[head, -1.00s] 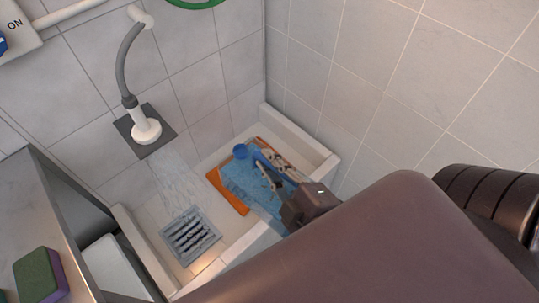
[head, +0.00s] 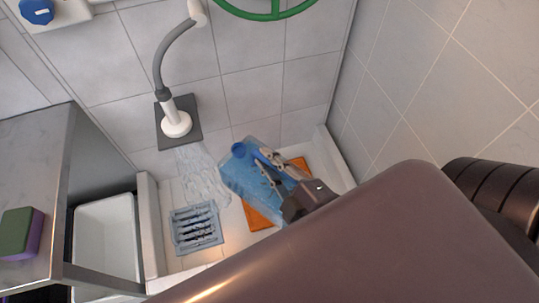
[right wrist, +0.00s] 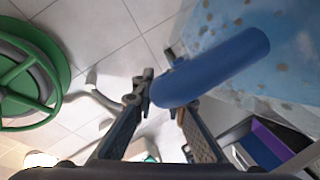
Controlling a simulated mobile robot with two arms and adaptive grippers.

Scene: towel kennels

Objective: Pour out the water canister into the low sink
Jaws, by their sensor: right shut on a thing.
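The water canister (head: 247,178) is light blue and see-through, with a darker blue cap and handle. My right gripper (head: 270,168) is shut on its blue handle, which also shows between the fingers in the right wrist view (right wrist: 215,65). The canister is tilted over the low sink (head: 152,225), above the orange board (head: 257,218), with its cap end toward the wall fixture. I cannot tell whether water leaves it. The white low sink has a grey drain grate (head: 197,228). My right arm hides the sink's front right. My left gripper is not in view.
A steel counter (head: 30,165) with a green and purple sponge (head: 20,232) is at left. A white bin (head: 105,232) stands beneath.

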